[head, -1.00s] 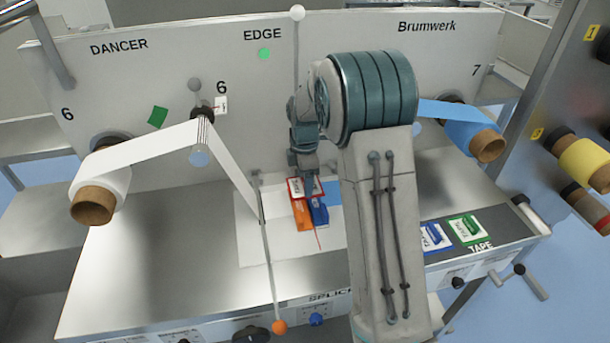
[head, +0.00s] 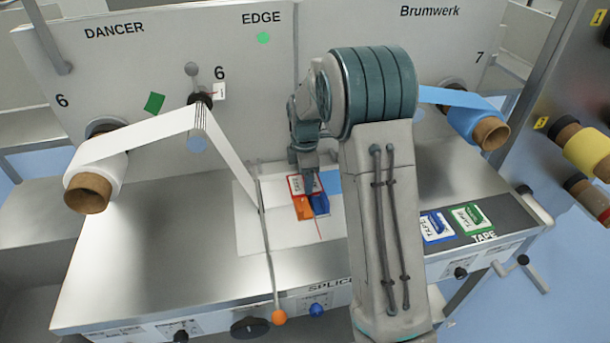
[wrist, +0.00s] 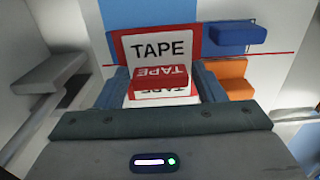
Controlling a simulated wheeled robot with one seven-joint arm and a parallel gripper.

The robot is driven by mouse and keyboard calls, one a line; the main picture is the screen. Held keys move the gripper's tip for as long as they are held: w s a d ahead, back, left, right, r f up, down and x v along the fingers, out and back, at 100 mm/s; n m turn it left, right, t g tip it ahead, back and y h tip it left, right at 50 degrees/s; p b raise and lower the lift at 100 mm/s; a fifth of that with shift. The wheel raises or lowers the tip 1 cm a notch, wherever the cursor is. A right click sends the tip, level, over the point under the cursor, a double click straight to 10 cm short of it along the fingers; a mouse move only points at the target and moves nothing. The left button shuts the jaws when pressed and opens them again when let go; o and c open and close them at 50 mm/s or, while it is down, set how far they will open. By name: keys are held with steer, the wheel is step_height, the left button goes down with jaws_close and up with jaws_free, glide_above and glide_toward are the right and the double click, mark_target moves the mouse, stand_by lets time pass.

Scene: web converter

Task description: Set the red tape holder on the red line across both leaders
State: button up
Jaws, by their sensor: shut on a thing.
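My gripper (wrist: 160,82) is shut on the red tape holder (wrist: 195,36), by its raised red block between the fingers; the white label reads TAPE. In the head view the holder (head: 294,181) is under my gripper (head: 305,172), at the splice table. The thin red line (wrist: 288,52) emerges to the right of the holder in the wrist view, and its near end (head: 320,231) shows in the head view. The holder covers the line's middle. The white leader (head: 230,160) and blue leader (head: 334,180) reach this area. I cannot tell whether the holder touches them.
An orange block (head: 303,210) and a blue block (head: 320,204) are close beside the holder. A rod with an orange knob (head: 278,317) crosses the table to the left. Blue (head: 436,228) and green (head: 470,217) tape holders lie right of my arm.

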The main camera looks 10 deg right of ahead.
steer(key=shift+f+b, duration=0.3)
steer(key=shift+f, duration=0.2)
steer(key=o, duration=1)
steer(key=shift+o, duration=0.2)
steer(key=shift+r, duration=0.2)
step_height(320, 180, up, 13)
steer(key=s+m+t, duration=0.3)
steer(key=s+m, duration=1.5)
steer(key=s, duration=1.1)
steer(key=shift+f+b, duration=0.35)
steer(key=shift+b, duration=0.1)
